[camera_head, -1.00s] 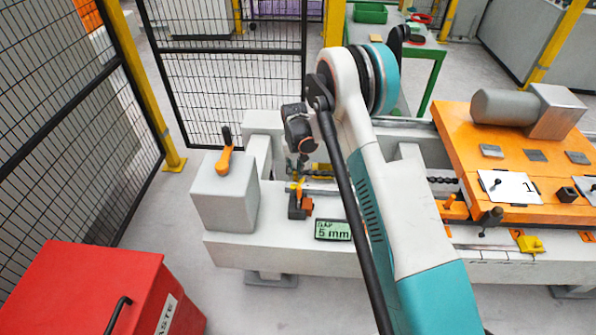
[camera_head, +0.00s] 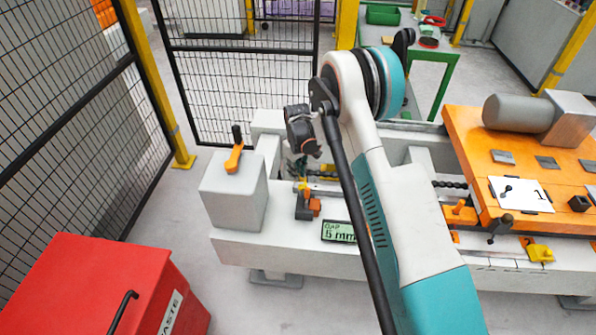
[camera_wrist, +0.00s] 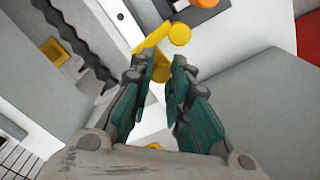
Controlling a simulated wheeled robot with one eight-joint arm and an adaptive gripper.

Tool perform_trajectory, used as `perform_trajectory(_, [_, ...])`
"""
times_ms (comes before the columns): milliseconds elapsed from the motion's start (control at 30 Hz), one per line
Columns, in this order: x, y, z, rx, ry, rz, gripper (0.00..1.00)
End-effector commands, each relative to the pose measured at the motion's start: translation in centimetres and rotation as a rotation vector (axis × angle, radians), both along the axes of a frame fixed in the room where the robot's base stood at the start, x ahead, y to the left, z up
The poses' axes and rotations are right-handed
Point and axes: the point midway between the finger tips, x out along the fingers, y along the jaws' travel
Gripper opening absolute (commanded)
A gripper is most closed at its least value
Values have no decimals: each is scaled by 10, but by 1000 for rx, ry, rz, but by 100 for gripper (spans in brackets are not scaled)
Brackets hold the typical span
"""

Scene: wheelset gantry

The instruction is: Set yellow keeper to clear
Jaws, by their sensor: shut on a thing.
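The yellow keeper (camera_wrist: 160,40) shows in the wrist view as a yellow bar with a round knob at its far end. My gripper (camera_wrist: 163,66) has its two teal fingers closed about its near part, which is partly hidden between them. In the head view the keeper (camera_head: 303,186) is a small yellow spot beside the black-and-orange block on the bench's left part. My gripper (camera_head: 303,168) is just above and behind it, small and partly hidden by dark parts. I cannot tell the keeper's exact setting.
A grey box with an orange lever (camera_head: 234,158) stands left of the keeper. A gap display (camera_head: 338,232) sits in front. An orange plate (camera_head: 470,150) lies to the right, with another yellow piece (camera_head: 540,252) at the bench edge. A red waste bin (camera_head: 95,285) is front left.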

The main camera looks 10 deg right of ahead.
Motion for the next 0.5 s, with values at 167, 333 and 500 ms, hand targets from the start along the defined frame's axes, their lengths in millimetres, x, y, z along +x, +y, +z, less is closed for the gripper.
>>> perform_trajectory(167, [2, 0, 1, 0, -6, 5, 0])
perform_trajectory(333, [2, 0, 1, 1, -6, 4, 0])
perform_trajectory(500, [2, 0, 1, 1, -5, 3, 38])
